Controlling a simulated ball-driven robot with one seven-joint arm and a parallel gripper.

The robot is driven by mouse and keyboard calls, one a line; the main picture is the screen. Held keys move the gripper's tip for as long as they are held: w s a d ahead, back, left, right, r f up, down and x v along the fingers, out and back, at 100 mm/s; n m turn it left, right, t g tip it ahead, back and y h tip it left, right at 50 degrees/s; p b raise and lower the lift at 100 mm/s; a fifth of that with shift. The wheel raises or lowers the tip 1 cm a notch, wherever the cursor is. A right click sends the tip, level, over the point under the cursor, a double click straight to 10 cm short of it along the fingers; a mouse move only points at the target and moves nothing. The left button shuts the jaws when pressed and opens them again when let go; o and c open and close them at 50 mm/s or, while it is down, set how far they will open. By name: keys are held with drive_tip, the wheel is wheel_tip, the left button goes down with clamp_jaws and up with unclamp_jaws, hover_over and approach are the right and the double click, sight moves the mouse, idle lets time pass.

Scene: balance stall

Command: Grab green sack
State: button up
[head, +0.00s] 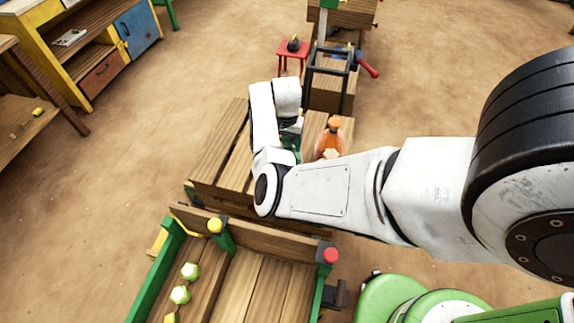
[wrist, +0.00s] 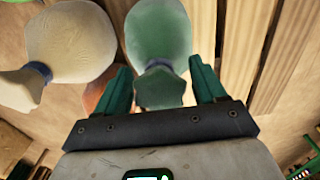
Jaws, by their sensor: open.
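The green sack (wrist: 158,30) is in the top middle of the wrist view, with its gathered neck toward me. My gripper (wrist: 158,66) is open, with one dark green finger on each side of the sack's neck. I cannot tell whether either finger touches it. In the head view my arm hides most of the gripper and the sack. Only a small patch of green shows beside the wrist there, and I cannot tell which it belongs to.
A cream sack (wrist: 72,38) with a blue tie lies close left of the green one. An orange sack (head: 331,136) stands on the wooden boards (head: 215,165), right of my wrist. Boards right of the green sack are bare.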

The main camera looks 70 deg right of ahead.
drive_tip(key=shift+f, duration=0.4)
clamp_jaws()
idle(0.4)
drive_tip(key=shift+w+d+r, duration=0.1)
drive_tip(key=shift+r, duration=0.05)
idle(0.3)
